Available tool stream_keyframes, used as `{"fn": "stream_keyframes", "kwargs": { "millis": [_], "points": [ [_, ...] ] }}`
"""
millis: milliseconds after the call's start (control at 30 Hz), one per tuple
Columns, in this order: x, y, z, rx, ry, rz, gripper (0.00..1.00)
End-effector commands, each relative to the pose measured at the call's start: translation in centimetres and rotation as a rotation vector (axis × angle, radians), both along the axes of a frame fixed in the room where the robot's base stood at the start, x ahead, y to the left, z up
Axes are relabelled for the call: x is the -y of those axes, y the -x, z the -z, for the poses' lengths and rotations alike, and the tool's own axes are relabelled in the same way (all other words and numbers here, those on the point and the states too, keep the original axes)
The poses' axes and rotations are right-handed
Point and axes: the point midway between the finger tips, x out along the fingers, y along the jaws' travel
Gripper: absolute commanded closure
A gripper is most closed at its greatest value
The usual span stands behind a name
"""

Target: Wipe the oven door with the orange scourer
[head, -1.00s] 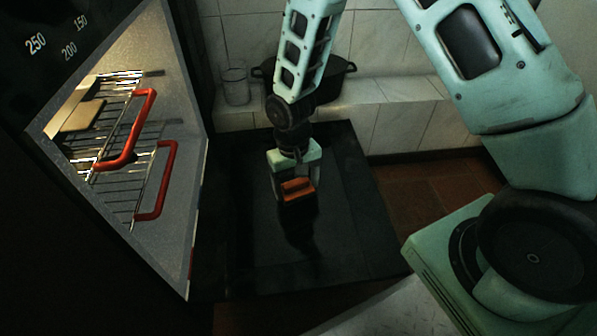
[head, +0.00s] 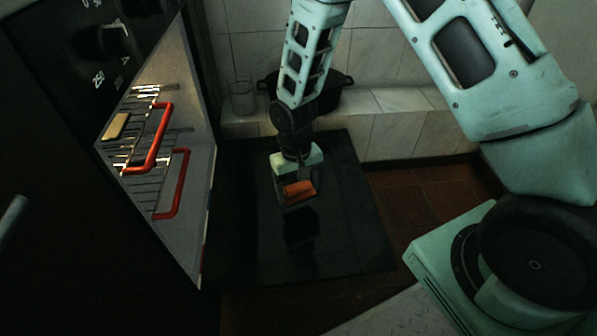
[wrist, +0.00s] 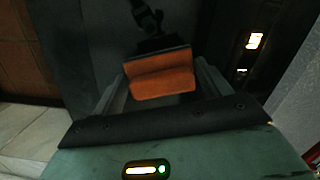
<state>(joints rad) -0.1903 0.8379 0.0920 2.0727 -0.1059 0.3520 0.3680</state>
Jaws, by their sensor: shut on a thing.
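The orange scourer (head: 299,191) is a small block held between the fingers of my gripper (head: 297,188). It also shows in the wrist view (wrist: 162,82), clamped between both fingers. The oven door (head: 345,245) is a dark, glossy panel, dropped open in front of the oven. My gripper points down over the middle of it. A dark reflection of the gripper and scourer shows on the panel, apart from the scourer, so the scourer appears to be above the surface. The exact gap cannot be told.
The open oven at left holds a wire rack and a tray with red handles (head: 160,140). A glass jar (head: 242,96) and a dark pot (head: 335,90) stand on the tiled ledge behind. Brown floor tiles (head: 425,195) lie right of the door.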

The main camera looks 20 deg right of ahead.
Motion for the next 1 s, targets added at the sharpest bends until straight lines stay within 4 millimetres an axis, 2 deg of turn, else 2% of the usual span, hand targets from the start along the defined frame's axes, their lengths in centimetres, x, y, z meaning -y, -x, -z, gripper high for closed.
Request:
{"fn": "stream_keyframes", "kwargs": {
  "millis": [33,300,767,867,1000],
  "points": [
    [0.1,-0.1,-0.9,0.000,0.000,0.001,0.45],
    [0.3,-0.5,-3.1,0.000,0.000,0.002,0.45],
    [0.7,-0.7,-3.6,0.002,0.000,0.002,0.45],
    [2.3,-1.3,-5.6,0.005,0.001,0.005,0.45],
    [6.2,-2.2,-10.0,0.009,0.002,0.004,0.45]
  ]
}}
